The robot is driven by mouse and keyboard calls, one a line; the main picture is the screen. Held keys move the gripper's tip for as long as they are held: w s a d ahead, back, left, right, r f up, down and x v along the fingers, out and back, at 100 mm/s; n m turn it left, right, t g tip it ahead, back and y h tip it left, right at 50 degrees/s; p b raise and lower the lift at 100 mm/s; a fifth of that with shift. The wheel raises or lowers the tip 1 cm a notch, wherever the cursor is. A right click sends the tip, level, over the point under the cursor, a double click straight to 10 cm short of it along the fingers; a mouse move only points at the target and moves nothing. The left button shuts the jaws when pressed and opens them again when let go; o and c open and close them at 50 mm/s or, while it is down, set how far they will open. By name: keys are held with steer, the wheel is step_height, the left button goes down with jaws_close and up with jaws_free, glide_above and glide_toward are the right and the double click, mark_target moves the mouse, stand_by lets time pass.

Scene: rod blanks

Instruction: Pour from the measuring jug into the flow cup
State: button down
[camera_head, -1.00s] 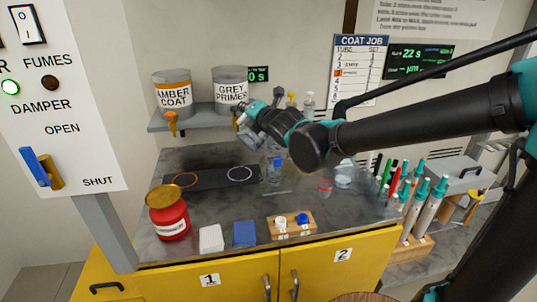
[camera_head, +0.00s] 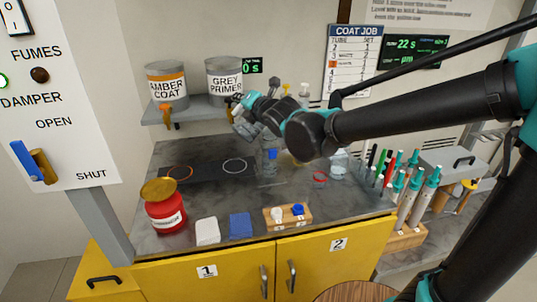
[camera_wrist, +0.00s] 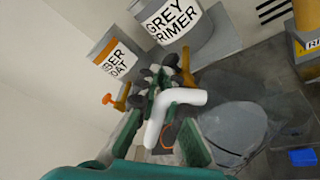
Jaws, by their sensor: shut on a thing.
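My gripper (camera_head: 246,106) is in front of the shelf, near the tap under the grey primer can. In the wrist view the gripper (camera_wrist: 160,135) is shut on a white curved handle (camera_wrist: 182,98). The handle seems to belong to a greyish see-through vessel (camera_wrist: 235,128), likely the measuring jug. In the head view the jug (camera_head: 243,129) is small and partly covered by the gripper. Its contents cannot be made out. A clear upright piece with a blue part (camera_head: 271,155) stands on the bench below and to the right; I cannot tell whether it is the flow cup.
Amber coat (camera_head: 167,84) and grey primer (camera_head: 224,80) cans stand on the shelf (camera_head: 190,112). A red can (camera_head: 165,212), white block (camera_head: 207,231), blue block (camera_head: 241,225) and wooden holder (camera_head: 288,224) line the front. Several pens and tools stand at right.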

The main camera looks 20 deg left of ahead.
steer(key=shift+w+d+r+m+g, duration=0.2)
steer(key=shift+w+d+r+m, duration=0.15)
steer(key=shift+w+m, duration=0.2)
steer(key=shift+w+d+r+m+g, duration=0.2)
steer(key=shift+w+d+m, duration=0.1)
steer(key=shift+w+m, duration=0.25)
stand_by(6.9)
